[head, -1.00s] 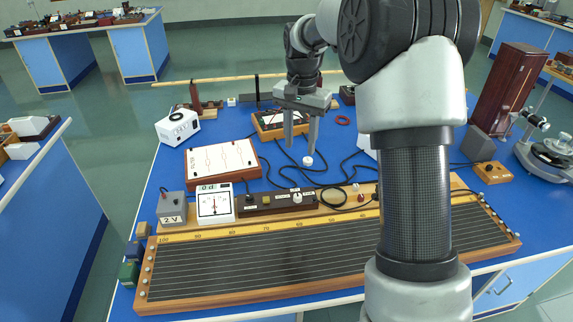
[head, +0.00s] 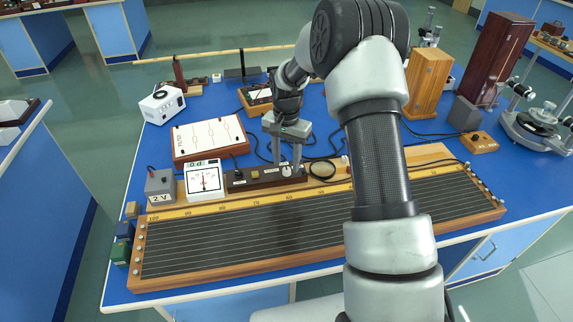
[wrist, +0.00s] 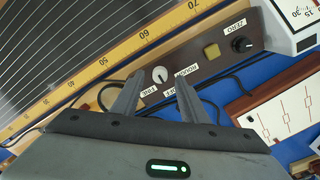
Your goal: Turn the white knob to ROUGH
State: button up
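The white knob (wrist: 159,74) sits on a dark brown control box (wrist: 222,66). It also shows in the head view (head: 287,171), at the box's right end. In the wrist view the labels FINE, OFF and ROUGH appear upside down beside the knob, with ROUGH (wrist: 187,71) on its right. Which label the knob points to is too small to tell. My gripper (wrist: 158,80) is open and empty, pointing down over the box. In both views its fingers appear on either side of the knob. Contact is not visible. It shows in the head view (head: 287,163).
A black ZERO knob (wrist: 242,44) and a yellow button (wrist: 211,51) share the box. A white meter (head: 203,180) and grey 2 V supply (head: 160,186) stand to its left. The wire board (head: 250,235) lies in front, a circuit panel (head: 208,139) behind. Black cables run nearby.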

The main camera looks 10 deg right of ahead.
jog(key=shift+f, duration=1.1)
grip_shut()
jog(key=n+b, duration=0.1)
jog(key=n, duration=0.4)
jog(key=shift+n, duration=0.3)
jog(key=n, duration=0.6)
jog(key=shift+r, duration=0.1)
jog(key=shift+n, duration=0.3)
